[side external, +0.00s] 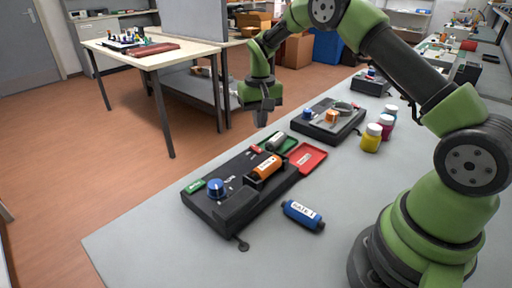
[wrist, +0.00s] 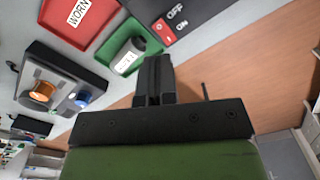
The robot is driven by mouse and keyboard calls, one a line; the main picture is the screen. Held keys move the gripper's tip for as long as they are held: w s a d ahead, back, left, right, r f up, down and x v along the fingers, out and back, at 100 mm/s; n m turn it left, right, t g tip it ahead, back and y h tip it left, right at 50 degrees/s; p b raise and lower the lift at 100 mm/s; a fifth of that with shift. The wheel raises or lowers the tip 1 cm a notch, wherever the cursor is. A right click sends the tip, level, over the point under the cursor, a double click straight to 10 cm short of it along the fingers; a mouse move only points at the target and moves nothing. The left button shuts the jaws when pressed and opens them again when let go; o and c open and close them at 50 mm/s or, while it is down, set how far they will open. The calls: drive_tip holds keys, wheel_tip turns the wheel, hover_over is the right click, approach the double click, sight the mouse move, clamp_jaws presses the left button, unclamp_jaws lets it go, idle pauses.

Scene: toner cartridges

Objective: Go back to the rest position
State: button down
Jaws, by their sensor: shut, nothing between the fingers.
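My gripper (side external: 262,114) hangs in the air above the far edge of the grey table, beyond the black device. In the wrist view its fingers (wrist: 155,68) are together and hold nothing. The black device (side external: 233,205) has a blue knob and an orange cartridge (side external: 266,167) seated in its slot. A grey cartridge (side external: 276,141) lies in the green tray (side external: 291,143); in the wrist view this cartridge (wrist: 130,56) is just left of my fingers. The red tray (side external: 312,157), marked WORN, is empty. A blue cartridge (side external: 303,215) lies on the table in front of the device.
A second black device (side external: 328,120) with an orange part stands further back. Yellow, pink and other bottles (side external: 371,138) stand to its right. A third device (side external: 371,84) is behind. The front left of the grey table (side external: 150,245) is clear. A wooden table (side external: 150,55) stands apart, across the floor.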

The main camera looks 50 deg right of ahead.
drive_tip(key=s+a+r+t, duration=0.2)
drive_tip(key=s+a+r, duration=0.15)
drive_tip(key=r, duration=0.55)
drive_tip(key=s+a+r+t, duration=0.1)
drive_tip(key=s+a+r, duration=0.2)
drive_tip(key=s+r, duration=0.35)
drive_tip(key=s+a+r+n+t+y, duration=0.1)
drive_tip(key=s+a+r+t, duration=0.1)
drive_tip(key=s, duration=0.5)
drive_tip(key=s+a+r+n+t+y, duration=0.1)
drive_tip(key=s+a+r+t, duration=0.1)
drive_tip(key=s, duration=0.6)
drive_tip(key=shift+s+a+r, duration=0.15)
drive_tip(key=shift+s+a, duration=0.1)
drive_tip(key=shift+a, duration=0.35)
